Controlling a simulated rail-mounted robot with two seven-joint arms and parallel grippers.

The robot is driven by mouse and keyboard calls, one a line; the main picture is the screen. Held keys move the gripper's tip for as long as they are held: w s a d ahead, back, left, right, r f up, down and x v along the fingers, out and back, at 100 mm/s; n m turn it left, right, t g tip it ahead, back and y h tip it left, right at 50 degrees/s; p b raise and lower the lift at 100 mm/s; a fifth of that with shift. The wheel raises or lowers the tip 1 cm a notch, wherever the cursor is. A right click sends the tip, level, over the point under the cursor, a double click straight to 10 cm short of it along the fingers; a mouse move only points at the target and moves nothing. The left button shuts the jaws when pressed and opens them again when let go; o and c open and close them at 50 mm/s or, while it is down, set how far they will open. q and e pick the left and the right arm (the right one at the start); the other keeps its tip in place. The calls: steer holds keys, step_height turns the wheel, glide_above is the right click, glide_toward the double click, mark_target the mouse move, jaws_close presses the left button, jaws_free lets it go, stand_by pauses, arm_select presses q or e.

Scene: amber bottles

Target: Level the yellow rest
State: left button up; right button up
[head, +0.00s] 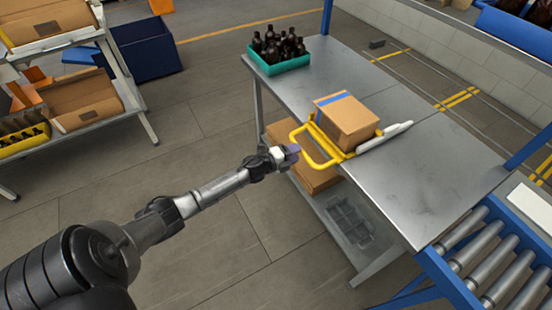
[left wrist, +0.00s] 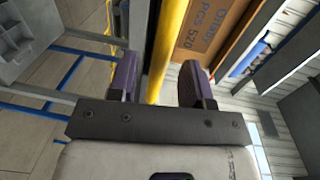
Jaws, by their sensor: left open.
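The yellow rest (head: 326,142) is a yellow frame with a looped handle, on the metal table. A cardboard box (head: 346,116) with a blue stripe sits on it; the box looks tilted, though I cannot tell by how much. The handle sticks out past the table's near left edge. My left gripper (head: 291,153) is at the handle's outer end. In the left wrist view the open fingers (left wrist: 160,82) stand either side of a yellow bar (left wrist: 169,45), with a gap to the right finger. My right gripper is not in view.
A white bar-shaped thing (head: 385,137) lies beside the box. A green crate (head: 279,64) of amber bottles stands at the table's far left corner. Another carton (head: 318,178) is on the lower shelf. A roller conveyor (head: 490,262) is at the right. The table's (head: 420,185) near right part is clear.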

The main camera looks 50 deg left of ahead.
arm_select(q)
steer(key=s+a+r+p, duration=0.1)
steer(key=s, duration=0.7)
steer(key=shift+s, duration=0.4)
